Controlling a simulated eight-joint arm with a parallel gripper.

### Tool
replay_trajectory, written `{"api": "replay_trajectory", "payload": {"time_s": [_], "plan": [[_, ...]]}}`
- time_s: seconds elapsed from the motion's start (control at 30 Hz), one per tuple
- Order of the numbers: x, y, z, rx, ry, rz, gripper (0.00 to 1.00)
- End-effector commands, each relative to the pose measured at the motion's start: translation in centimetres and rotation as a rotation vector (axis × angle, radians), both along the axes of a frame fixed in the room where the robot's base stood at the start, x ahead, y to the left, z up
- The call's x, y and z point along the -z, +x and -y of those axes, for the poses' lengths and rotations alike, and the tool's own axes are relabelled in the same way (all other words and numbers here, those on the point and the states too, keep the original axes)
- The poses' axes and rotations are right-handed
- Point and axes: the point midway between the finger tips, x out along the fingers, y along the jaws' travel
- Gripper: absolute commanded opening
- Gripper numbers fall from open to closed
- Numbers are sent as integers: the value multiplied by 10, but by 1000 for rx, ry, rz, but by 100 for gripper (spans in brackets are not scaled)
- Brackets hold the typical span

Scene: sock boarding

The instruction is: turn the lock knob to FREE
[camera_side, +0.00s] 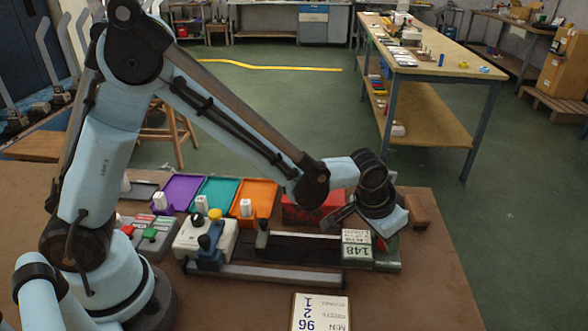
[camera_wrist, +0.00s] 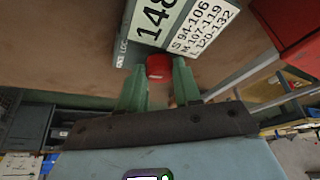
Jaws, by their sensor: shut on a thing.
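The lock knob (camera_wrist: 158,67) is a small red cap beside the white size block in the wrist view. My gripper (camera_wrist: 159,76) has its two green fingers on either side of the knob and is shut on it. The block carries a scale plate (camera_wrist: 158,18) reading 148 with size ranges, and small lettering that seems to read LOCK at its edge. In the side view the block's plate (camera_side: 356,246) stands at the right end of the rail, and my gripper (camera_side: 386,241) is just behind and right of it. The knob's pointer direction cannot be made out.
A red box (camera_side: 312,208) and a brown block (camera_side: 417,211) are near my wrist. A card (camera_side: 321,312) lies in front.

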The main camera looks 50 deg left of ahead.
Motion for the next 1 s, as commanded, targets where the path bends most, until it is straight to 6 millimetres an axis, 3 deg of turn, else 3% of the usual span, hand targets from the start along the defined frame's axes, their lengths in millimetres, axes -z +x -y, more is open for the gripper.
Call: {"api": "replay_trajectory", "payload": {"time_s": [0.47, 0.5, 0.67, 1.0], "plan": [[0, 0, 0, -16, 0, -2, 3], [0, 0, 0, -16, 0, -2, 35], [0, 0, 0, -16, 1, -2, 59], [0, 0, -3, -2, 6, -2, 59]]}}
